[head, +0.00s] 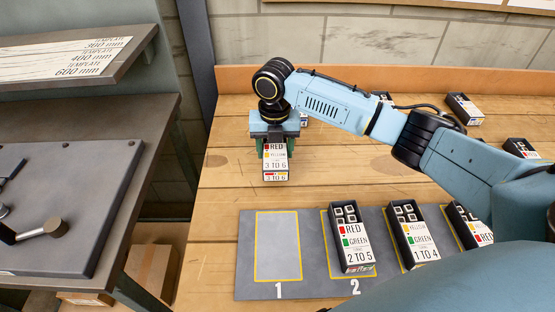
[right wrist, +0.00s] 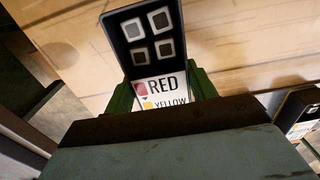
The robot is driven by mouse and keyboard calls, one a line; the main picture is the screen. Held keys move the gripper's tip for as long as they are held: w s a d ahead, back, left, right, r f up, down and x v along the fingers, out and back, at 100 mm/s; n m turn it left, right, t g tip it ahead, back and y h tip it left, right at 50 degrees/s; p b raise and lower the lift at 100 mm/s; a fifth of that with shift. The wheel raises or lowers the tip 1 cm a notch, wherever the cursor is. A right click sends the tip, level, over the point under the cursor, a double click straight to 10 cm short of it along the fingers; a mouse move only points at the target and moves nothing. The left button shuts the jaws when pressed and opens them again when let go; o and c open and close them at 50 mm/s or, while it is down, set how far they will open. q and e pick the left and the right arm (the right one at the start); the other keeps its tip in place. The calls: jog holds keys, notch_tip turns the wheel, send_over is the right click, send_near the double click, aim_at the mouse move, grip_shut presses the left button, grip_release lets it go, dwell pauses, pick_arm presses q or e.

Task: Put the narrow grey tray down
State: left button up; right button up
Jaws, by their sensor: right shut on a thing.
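My right gripper (head: 275,140) is shut on a narrow dark grey tray (head: 275,163). My left gripper is out of view.
On the mat, yellow outline 1 (head: 278,245) is empty. More trays stand at the back right (head: 464,108). A dark bench (head: 60,190) stands left.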

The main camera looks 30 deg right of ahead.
notch_tip(320, 180, down, 4)
jog(key=shift+f+b, duration=0.1)
jog(key=shift+b, duration=0.3)
jog(key=shift+f, duration=0.2)
jog(key=shift+r, duration=0.1)
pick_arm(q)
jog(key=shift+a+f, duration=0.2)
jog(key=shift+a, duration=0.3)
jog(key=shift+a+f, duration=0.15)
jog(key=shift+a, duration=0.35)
pick_arm(e)
jog(key=o, duration=1.1)
jog(key=shift+f, duration=0.2)
jog(key=shift+c, duration=0.2)
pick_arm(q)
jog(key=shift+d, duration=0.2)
pick_arm(e)
jog(key=shift+r, duration=0.1)
